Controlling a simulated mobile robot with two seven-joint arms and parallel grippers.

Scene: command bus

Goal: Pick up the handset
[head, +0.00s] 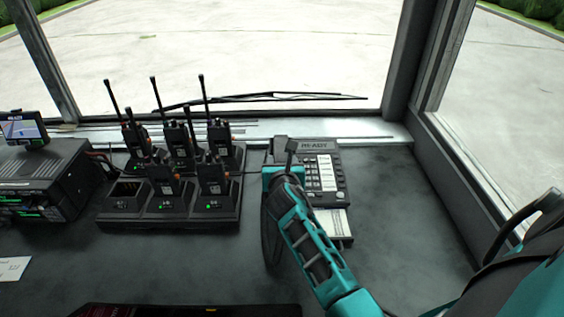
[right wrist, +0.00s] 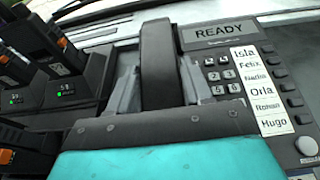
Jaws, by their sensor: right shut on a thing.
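The desk phone (head: 325,175) stands on the dark counter below the windscreen. Its screen reads READY in the right wrist view (right wrist: 221,32), beside a keypad and a column of name labels. The dark handset (right wrist: 160,55) lies along the left side of the phone, between the fingers of my right gripper (right wrist: 158,88). The right gripper is shut on the handset. In the head view my right gripper (head: 282,158) and forearm cover most of the handset. I cannot tell whether the handset is clear of its cradle. My left gripper is not in view.
A charging rack (head: 120,217) with several upright handheld radios stands close to the left of the phone. A radio unit (head: 35,185) with a small screen is at the far left. The counter right of the phone (head: 405,200) is clear up to the side window frame.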

